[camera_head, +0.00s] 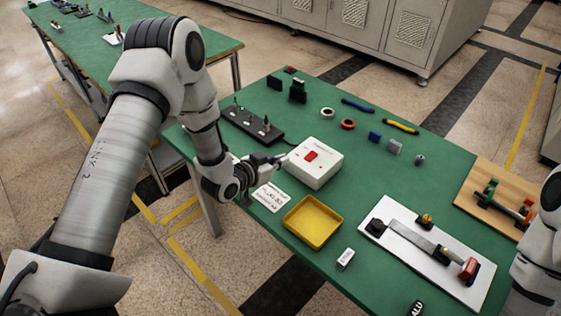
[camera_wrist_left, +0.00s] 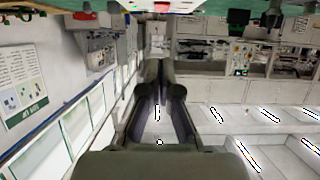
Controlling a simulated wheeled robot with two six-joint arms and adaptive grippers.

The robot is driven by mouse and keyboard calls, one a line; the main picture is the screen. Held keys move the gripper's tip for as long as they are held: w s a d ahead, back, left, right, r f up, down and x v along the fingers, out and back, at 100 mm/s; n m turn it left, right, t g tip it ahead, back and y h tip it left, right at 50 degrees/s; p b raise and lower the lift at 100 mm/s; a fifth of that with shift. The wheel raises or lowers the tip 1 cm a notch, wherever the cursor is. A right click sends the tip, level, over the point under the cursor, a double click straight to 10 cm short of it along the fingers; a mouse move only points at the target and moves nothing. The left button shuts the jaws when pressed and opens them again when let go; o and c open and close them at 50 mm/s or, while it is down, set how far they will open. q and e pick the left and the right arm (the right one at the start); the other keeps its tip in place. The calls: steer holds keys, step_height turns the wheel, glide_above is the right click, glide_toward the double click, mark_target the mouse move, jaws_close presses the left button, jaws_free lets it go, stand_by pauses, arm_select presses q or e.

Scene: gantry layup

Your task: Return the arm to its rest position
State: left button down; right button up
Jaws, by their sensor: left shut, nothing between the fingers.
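My left gripper (camera_head: 280,160) is at the left edge of the green table, beside the white box with a red button (camera_head: 316,163). Its fingers are together with nothing between them. Its tips are close to the box's left side; I cannot tell whether they touch. In the left wrist view the closed fingers (camera_wrist_left: 160,85) point out over the room, and the edge of the white box with a bit of red (camera_wrist_left: 162,5) shows at the top. My right arm (camera_head: 543,240) shows only in part at the right edge, and its gripper is out of view.
On the green table (camera_head: 370,200), a yellow tray (camera_head: 313,222) and a label card (camera_head: 271,196) lie near the left gripper. A black fixture (camera_head: 250,125) stands behind it. A white board with a clamped strip (camera_head: 430,250) and a wooden board (camera_head: 500,200) lie to the right. Small parts lie farther back.

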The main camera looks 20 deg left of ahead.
arm_select(q)
steer(key=shift+w+f, duration=0.15)
steer(key=shift+w, duration=0.05)
steer(key=s+f+g, duration=0.1)
steer(key=s+f, duration=0.2)
steer(key=s+f+n+g+y, duration=0.1)
steer(key=s+f+g, duration=0.1)
steer(key=s+f, duration=0.1)
steer(key=s+f+g+y, duration=0.1)
steer(key=s+f, duration=0.3)
steer(key=s, duration=0.1)
steer(key=shift+d+n+g, duration=0.3)
steer(key=shift+n, duration=0.1)
steer(key=s+f+n+g+y, duration=0.1)
steer(key=s+f+g, duration=0.3)
steer(key=s, duration=0.8)
steer(key=s+a+f+n+g+y+b, duration=0.1)
steer(key=s+f+g, duration=0.3)
steer(key=s, duration=0.8)
steer(key=shift+a+n+y, duration=0.2)
steer(key=shift+n+y, duration=0.1)
steer(key=shift+y, duration=0.1)
